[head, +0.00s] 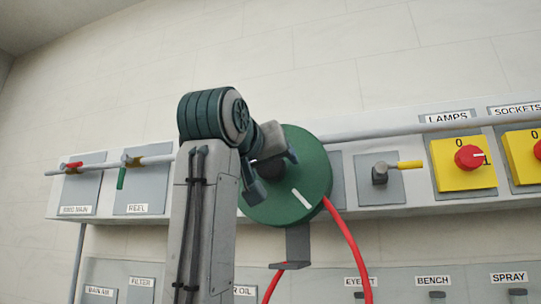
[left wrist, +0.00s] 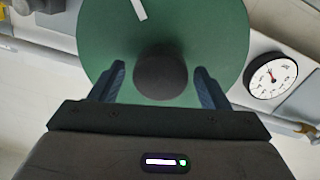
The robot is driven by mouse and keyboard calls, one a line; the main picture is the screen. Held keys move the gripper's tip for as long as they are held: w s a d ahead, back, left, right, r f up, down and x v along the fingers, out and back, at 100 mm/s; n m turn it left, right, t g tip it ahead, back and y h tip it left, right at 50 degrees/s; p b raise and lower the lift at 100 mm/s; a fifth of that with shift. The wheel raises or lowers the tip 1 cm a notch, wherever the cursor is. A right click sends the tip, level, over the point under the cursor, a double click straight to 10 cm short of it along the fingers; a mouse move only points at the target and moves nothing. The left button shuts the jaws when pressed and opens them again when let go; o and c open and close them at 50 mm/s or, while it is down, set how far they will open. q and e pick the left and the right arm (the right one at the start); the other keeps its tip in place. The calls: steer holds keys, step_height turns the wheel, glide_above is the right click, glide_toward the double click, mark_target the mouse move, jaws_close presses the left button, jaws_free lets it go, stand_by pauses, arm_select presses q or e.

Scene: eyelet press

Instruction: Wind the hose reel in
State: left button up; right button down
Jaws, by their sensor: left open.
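The hose reel (head: 315,180) is a green disc with a white stripe, mounted on the wall panel. It also fills the upper part of the left wrist view (left wrist: 225,45), with a dark round knob (left wrist: 160,72) standing out from its face. My left gripper (head: 272,170) is in front of the reel; in the left wrist view (left wrist: 158,88) its two blue fingers are apart, one on each side of the knob. I cannot tell whether they touch it. A red hose (head: 350,245) hangs from the reel. My right gripper is not in view.
A grey pipe (head: 400,129) runs along the panel. Right of the reel are a yellow-handled lever (head: 408,165) and a yellow switch with a red knob (head: 470,157). Left are red and green valve handles (head: 121,178). A round gauge (left wrist: 271,75) sits beside the reel.

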arm_select(q)
steer(key=shift+w+d+f, duration=0.1)
steer(key=shift+w+d, duration=0.05)
steer(key=shift+w, duration=0.4)
steer(key=shift+c, duration=0.2)
